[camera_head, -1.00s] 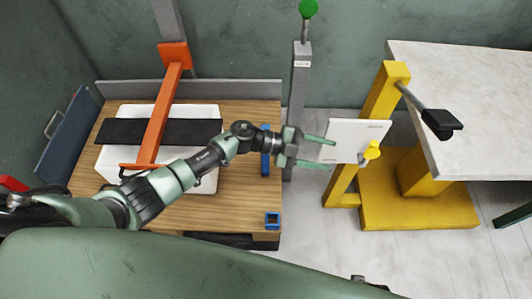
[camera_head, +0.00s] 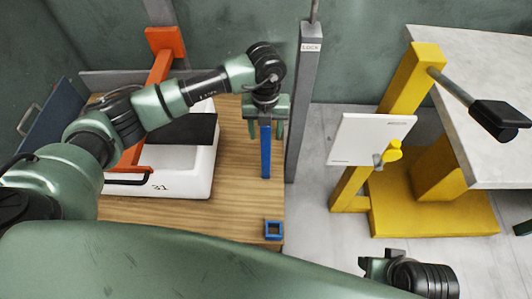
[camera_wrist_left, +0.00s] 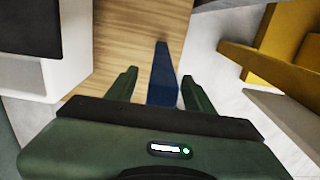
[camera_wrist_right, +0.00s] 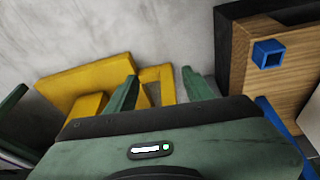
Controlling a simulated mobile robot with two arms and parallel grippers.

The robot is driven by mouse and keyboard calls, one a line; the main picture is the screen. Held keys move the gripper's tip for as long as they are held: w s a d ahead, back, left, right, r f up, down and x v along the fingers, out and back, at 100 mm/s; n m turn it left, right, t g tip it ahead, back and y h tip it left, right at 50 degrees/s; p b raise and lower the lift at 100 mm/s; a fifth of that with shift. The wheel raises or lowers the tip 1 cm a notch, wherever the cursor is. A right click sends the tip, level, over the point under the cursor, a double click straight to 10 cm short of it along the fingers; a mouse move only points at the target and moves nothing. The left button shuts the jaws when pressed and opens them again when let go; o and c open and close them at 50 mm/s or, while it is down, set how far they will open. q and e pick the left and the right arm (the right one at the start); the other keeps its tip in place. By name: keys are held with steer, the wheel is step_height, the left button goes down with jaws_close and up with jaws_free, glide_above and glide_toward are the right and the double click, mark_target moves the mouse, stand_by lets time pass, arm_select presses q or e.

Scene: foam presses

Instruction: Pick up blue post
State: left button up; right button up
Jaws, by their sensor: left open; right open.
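The blue post (camera_head: 266,152) stands upright near the right edge of the wooden table. My left gripper (camera_head: 266,132) is open above it, fingers pointing down, one on each side of the post's upper part. In the left wrist view the post (camera_wrist_left: 163,78) lies between the two open fingers (camera_wrist_left: 160,85), with a gap on both sides. The post's top is hidden by the gripper in the head view. My right gripper (camera_head: 376,264) is open and empty low at the right, away from the post; its fingers (camera_wrist_right: 158,82) also show in the right wrist view.
A blue square socket (camera_head: 273,230) sits at the table's (camera_head: 225,215) front right corner. A white foam block (camera_head: 185,178) under an orange press (camera_head: 160,68) stands to the left. A grey lock post (camera_head: 302,105) and a yellow press (camera_head: 412,85) stand to the right.

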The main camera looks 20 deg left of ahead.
mark_target(266, 154)
arm_select(q)
step_height(266, 154, down, 3)
steer(key=shift+d+f, duration=0.1)
jaws_close()
arm_select(e)
steer(key=shift+v, duration=0.95)
arm_select(q)
steer(key=shift+w, duration=0.1)
stand_by(0.4)
